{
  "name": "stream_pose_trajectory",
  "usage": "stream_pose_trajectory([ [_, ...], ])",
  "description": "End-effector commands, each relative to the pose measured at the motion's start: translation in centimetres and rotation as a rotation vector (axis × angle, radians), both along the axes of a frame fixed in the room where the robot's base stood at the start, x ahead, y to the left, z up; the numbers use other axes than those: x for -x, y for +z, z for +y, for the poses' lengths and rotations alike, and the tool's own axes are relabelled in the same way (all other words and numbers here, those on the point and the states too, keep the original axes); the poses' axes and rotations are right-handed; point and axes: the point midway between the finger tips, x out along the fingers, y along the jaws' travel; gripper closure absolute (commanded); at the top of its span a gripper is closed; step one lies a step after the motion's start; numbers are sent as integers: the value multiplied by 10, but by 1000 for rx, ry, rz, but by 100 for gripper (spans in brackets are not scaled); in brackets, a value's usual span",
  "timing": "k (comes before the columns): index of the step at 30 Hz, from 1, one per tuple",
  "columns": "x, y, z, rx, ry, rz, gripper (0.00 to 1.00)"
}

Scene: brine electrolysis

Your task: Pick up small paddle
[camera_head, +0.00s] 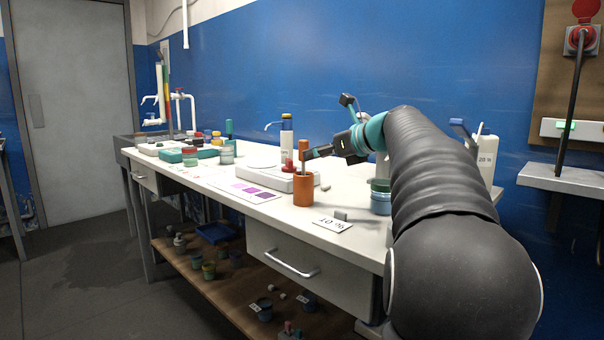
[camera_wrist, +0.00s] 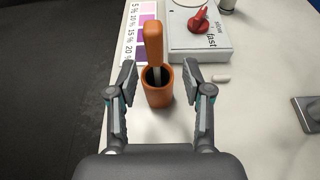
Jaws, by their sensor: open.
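The small paddle (camera_wrist: 153,42) stands upright in an orange cup (camera_wrist: 158,97), its orange-brown handle rising above the rim in the wrist view. Its lower end is hidden inside the cup. In the head view the paddle (camera_head: 304,153) and the cup (camera_head: 303,190) are near the bench's front edge. My gripper (camera_wrist: 160,78) is open, with one finger on each side of the cup and handle in the wrist view. It holds nothing. In the head view my gripper (camera_head: 312,154) points left, close to the handle; whether it touches cannot be told.
A white stirrer (camera_wrist: 200,40) with a red knob (camera_wrist: 199,20) stands just behind the cup. A small white bar (camera_wrist: 221,78) lies beside it.

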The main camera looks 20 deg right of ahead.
Motion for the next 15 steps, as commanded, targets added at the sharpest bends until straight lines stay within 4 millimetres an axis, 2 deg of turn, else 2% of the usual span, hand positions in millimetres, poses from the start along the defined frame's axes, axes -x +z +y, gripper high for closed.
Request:
stream_pose_trajectory([
  [10, -37, -12, 21, 1, 3, 2, 50],
  [15, -43, -14, 22, 1, 0, 1, 50],
])
